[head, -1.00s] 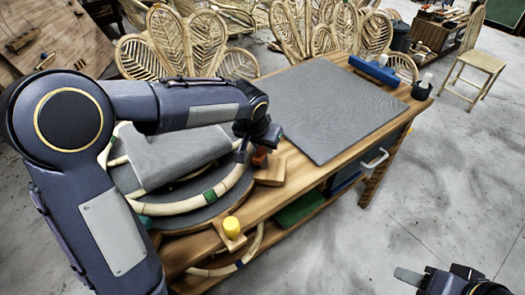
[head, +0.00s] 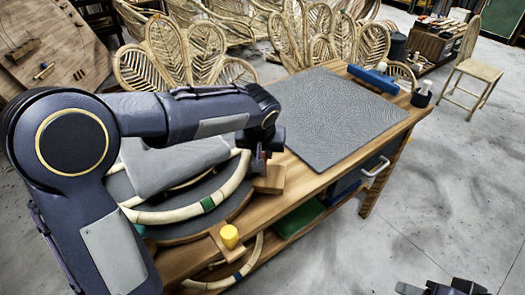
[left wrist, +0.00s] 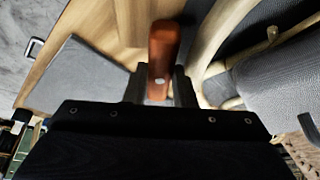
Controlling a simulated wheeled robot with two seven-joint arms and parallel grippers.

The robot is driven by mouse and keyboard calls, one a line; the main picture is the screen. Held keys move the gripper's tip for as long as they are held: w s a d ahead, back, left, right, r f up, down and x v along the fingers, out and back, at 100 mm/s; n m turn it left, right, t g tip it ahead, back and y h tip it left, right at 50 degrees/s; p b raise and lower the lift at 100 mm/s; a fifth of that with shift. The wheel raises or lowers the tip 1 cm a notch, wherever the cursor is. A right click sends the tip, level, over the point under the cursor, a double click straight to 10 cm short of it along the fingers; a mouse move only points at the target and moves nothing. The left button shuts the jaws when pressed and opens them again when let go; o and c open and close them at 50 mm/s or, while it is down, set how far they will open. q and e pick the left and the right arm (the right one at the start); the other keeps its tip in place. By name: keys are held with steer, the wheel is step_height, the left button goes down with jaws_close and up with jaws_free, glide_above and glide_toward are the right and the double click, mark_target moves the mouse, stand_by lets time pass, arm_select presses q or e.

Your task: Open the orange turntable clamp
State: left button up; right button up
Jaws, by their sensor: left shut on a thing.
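The orange clamp lever (left wrist: 162,50) stands between the two fingers of my left gripper (left wrist: 160,88) in the left wrist view. The gripper is shut on it. In the head view, my left gripper (head: 262,158) is at the right edge of the round turntable (head: 225,210), above a small wooden block (head: 270,181); it mostly hides the clamp there. A pale rattan hoop (head: 172,215) with a green band lies on the turntable. My right gripper (head: 432,289) is cut off at the bottom right, away from the bench; its opening cannot be made out.
The wooden bench (head: 290,208) carries a grey mat (head: 335,112), a blue tool (head: 374,78) and a dark cup (head: 421,96) at its far end. A yellow knob (head: 229,236) stands on the near edge. Rattan chairs (head: 180,58) stand behind.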

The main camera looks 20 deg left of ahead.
arm_select(q)
steer(key=o, duration=1)
steer(key=shift+p+v, duration=0.45)
steer(key=shift+v, duration=3.45)
